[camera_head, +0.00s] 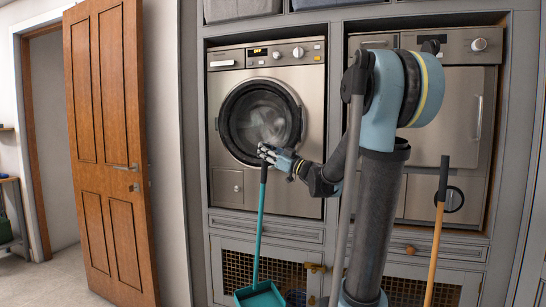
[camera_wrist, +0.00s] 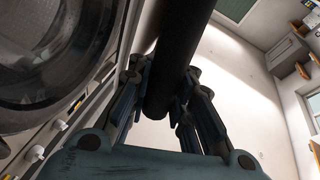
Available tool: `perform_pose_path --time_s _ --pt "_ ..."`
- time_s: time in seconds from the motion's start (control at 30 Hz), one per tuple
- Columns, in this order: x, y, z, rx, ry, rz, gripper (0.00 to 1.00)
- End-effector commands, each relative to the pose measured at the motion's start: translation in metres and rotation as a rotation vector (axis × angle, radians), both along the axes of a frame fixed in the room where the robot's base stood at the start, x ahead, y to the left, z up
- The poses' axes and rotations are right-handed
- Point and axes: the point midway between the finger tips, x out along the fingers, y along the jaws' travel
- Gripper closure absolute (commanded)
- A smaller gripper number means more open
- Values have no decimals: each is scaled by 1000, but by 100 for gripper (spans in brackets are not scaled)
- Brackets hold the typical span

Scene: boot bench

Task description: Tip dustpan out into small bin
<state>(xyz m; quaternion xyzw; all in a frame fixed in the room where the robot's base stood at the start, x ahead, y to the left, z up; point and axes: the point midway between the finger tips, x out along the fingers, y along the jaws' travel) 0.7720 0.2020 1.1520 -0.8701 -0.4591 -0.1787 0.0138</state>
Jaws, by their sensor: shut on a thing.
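The teal long-handled dustpan (camera_head: 262,296) hangs low at the bottom of the head view, its pan cut off by the lower edge. Its teal pole runs up to a black grip. My gripper (camera_head: 267,154) is shut on the top of that black grip, in front of the washing machine door. In the wrist view the black handle (camera_wrist: 172,70) passes between the fingers of my gripper (camera_wrist: 163,105). The pan's contents cannot be made out. No small bin can be made out for sure in either view.
A front-loading washing machine (camera_head: 225,85) stands behind my gripper, with another steel appliance (camera_head: 463,110) at right. An orange-handled pole (camera_head: 436,240) with a black grip leans at right. A wooden door (camera_head: 105,150) stands open at left. Bare floor (camera_head: 50,285) shows at lower left.

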Motion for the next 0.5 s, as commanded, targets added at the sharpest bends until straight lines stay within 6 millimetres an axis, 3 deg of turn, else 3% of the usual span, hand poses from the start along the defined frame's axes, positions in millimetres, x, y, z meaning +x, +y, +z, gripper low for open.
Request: perform_pose_path --time_s 0.5 --pt "92 42 12 -52 116 0 100"
